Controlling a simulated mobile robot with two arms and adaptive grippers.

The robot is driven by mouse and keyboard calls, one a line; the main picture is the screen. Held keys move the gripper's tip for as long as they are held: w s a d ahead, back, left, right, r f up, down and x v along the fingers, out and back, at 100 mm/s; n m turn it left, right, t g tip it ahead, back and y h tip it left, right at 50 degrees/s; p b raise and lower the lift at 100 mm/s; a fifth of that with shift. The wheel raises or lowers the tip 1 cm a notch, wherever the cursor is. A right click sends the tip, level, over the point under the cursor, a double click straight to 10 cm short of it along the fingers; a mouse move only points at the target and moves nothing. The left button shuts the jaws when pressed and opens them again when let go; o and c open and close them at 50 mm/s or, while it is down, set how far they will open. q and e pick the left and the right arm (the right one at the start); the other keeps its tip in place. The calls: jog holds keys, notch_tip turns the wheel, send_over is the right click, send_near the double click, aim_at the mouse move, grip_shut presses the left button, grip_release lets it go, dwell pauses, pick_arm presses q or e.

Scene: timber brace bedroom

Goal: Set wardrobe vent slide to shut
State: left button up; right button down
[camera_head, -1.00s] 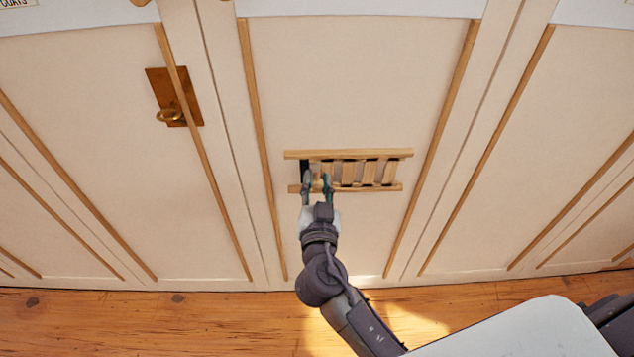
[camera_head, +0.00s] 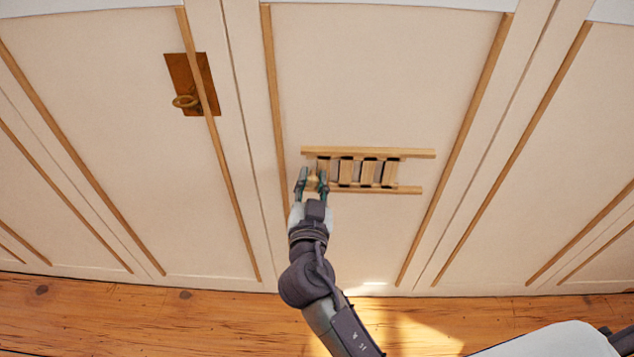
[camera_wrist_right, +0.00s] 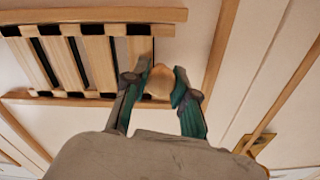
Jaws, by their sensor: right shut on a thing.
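The wardrobe vent (camera_head: 420,154) is a slatted wooden grille between two horizontal rails, low on the middle panel. Upright slats (camera_head: 345,172) stand between the rails, with narrow dark gaps showing in the wrist view (camera_wrist_right: 75,62). My right gripper (camera_head: 312,176) is at the vent's left end in the head view. Its fingers are shut on a small rounded wooden knob (camera_wrist_right: 158,82), one finger on each side. The knob's base and its joint to the slide are partly hidden by the fingers. My left gripper is not in view.
A brass plate with a ring pull (camera_head: 190,85) is on the panel to the left. Wooden trim strips (camera_head: 275,110) border the panels and stand close left of my gripper. The plank floor (camera_head: 120,315) in front of the wardrobe is clear.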

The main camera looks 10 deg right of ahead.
jog(key=c, duration=0.9)
grip_release()
jog(key=v, duration=1.2)
